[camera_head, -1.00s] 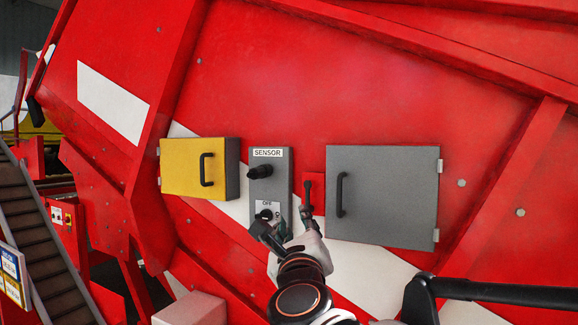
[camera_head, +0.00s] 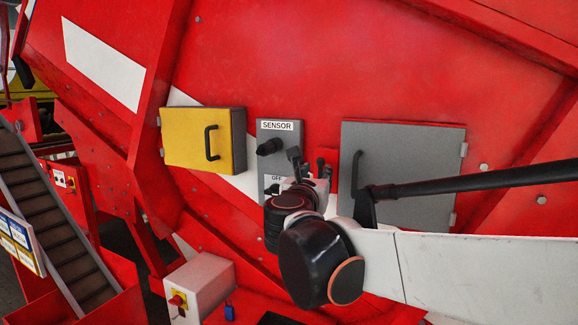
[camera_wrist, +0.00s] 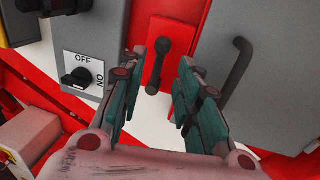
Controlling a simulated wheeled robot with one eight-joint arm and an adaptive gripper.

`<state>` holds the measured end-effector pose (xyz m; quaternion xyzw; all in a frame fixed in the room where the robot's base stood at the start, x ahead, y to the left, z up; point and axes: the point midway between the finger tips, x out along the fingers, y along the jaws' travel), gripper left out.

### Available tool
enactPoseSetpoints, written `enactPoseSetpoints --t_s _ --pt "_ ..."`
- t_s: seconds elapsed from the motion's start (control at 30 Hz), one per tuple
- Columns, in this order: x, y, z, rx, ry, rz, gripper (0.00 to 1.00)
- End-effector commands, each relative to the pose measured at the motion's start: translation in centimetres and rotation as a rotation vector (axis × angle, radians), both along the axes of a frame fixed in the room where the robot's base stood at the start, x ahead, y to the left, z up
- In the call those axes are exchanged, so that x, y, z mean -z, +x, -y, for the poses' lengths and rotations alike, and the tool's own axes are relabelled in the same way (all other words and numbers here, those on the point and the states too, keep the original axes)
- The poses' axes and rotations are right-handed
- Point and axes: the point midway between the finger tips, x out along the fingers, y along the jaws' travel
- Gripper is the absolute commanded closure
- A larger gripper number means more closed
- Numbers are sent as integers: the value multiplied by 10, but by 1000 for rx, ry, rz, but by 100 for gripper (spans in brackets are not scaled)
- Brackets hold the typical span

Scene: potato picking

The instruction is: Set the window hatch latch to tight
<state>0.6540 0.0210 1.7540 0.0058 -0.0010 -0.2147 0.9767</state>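The latch (camera_wrist: 157,66) is a dark bar with knobbed ends on a red plate (camera_wrist: 178,29), beside the grey hatch door (camera_wrist: 262,62). In the wrist view it stands nearly upright, leaning slightly. My gripper (camera_wrist: 175,56) is open and empty, with teal-padded fingers. In the head view the grey hatch door (camera_head: 410,150) is shut, and my gripper (camera_head: 311,164) covers much of the latch.
The sensor box (camera_head: 283,137) stands left of the latch, with an OFF/ON switch (camera_wrist: 76,78) below. A yellow door (camera_head: 190,138) is farther left. The hatch's dark handle (camera_wrist: 236,68) projects right of my gripper. A pale box with a red button (camera_head: 205,279) is below.

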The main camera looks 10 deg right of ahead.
Motion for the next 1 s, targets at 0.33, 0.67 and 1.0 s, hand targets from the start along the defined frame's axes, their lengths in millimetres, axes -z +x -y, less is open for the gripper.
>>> enactPoseSetpoints --t_s 0.33,0.67,1.0 --pt "-1 42 18 0 -1 0 69" --pt "0 47 20 -1 -1 0 69" --pt "0 47 20 -1 -1 0 100"
